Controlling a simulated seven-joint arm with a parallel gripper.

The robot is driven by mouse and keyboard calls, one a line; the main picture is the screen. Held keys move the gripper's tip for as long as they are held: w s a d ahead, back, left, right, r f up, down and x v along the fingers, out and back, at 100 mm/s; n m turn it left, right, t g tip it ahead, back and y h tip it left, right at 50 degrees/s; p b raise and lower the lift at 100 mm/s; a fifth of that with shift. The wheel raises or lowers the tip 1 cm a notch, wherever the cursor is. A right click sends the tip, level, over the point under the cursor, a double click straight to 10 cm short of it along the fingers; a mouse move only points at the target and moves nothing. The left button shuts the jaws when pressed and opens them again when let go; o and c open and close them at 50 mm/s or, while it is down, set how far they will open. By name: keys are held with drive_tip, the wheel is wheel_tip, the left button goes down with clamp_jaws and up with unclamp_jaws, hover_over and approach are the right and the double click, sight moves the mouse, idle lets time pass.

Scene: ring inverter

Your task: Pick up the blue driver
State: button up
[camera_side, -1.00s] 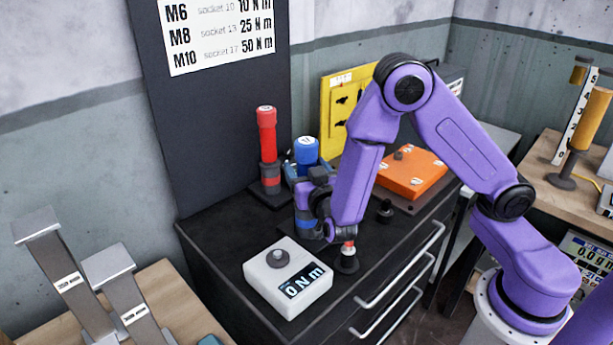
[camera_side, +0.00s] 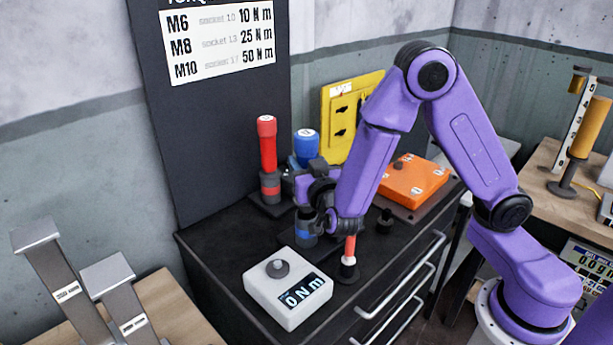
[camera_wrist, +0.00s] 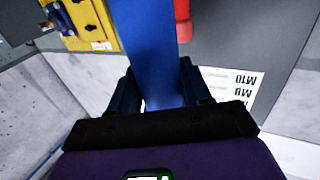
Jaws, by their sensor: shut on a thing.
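The blue driver (camera_side: 306,143) is upright, with its blue top showing above my gripper (camera_side: 305,182) in the side view. Its lower part is mostly hidden behind the gripper and wrist. In the wrist view the blue driver (camera_wrist: 145,40) runs between the two dark fingers of my gripper (camera_wrist: 160,90), which are shut on it. A grey stand with a blue band (camera_side: 306,228) shows below the gripper. Whether the driver's lower end is clear of this stand is hidden.
A red driver (camera_side: 267,145) stands close on the left. A white torque tester (camera_side: 285,298) reading 0 N m is in front. An orange plate (camera_side: 415,182) lies to the right and a yellow board (camera_side: 340,105) stands behind. A red-topped post (camera_side: 349,255) is near my wrist.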

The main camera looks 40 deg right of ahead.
sight(304, 134)
wheel_tip(304, 134, up, 14)
drive_tip(key=shift+f, duration=0.15)
drive_tip(key=shift+s+a+y, duration=0.1)
drive_tip(key=shift+a+y, duration=0.2)
drive_tip(key=shift+a, duration=0.1)
drive_tip(key=s+a+f+n+t+y, duration=0.1)
drive_tip(key=s+a+f+n+y, duration=0.1)
drive_tip(key=a, duration=0.4)
drive_tip(key=s+a+f+n+t+y, duration=0.1)
drive_tip(key=s+a+f+n+y, duration=0.1)
drive_tip(key=a+y, duration=0.4)
drive_tip(key=shift+s+a+f+n+y, duration=0.3)
drive_tip(key=shift+s+a+f+n, duration=0.15)
drive_tip(key=shift+n, duration=0.55)
drive_tip(key=shift+d, duration=0.1)
wheel_tip(304, 134, down, 6)
drive_tip(key=shift+f, duration=1.45)
idle(1.6)
